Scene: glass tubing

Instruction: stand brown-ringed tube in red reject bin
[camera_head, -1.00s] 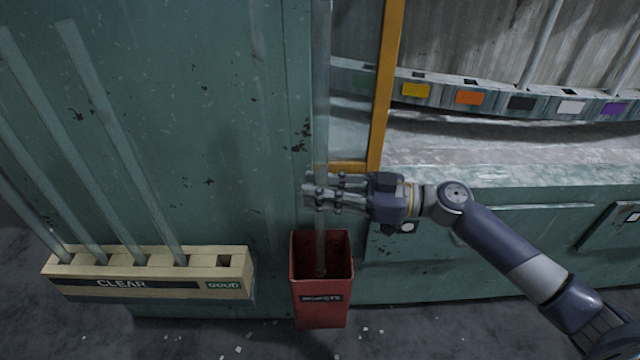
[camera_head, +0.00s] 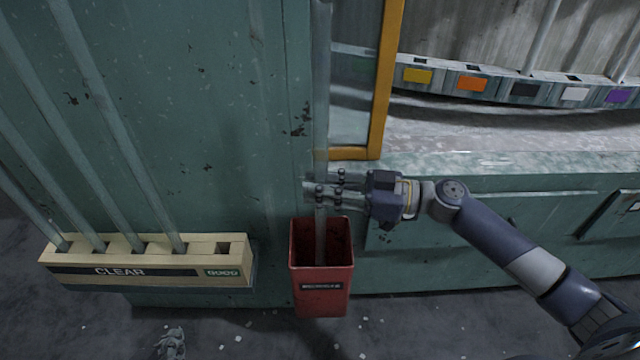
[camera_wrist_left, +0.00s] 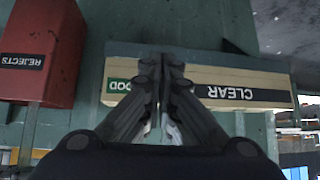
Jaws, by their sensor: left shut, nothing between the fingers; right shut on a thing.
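A long glass tube (camera_head: 321,100) stands upright, its lower part inside the mouth of the red reject bin (camera_head: 321,301). I cannot make out a brown ring on it, nor whether its lower end touches the bin's floor. My right gripper (camera_head: 322,192) is shut around the tube just above the bin's rim. My left gripper (camera_head: 172,343) is at the bottom edge of the head view, in front of the cream rack. In the left wrist view its fingers (camera_wrist_left: 158,100) are shut and empty, and the red bin (camera_wrist_left: 42,50) shows at the upper left.
The cream CLEAR rack (camera_head: 150,272) at left holds several glass tubes, with one empty hole at its right end. A yellow frame post (camera_head: 388,75) stands behind my right gripper. A curved rack with coloured labels (camera_head: 490,86) is at the back right.

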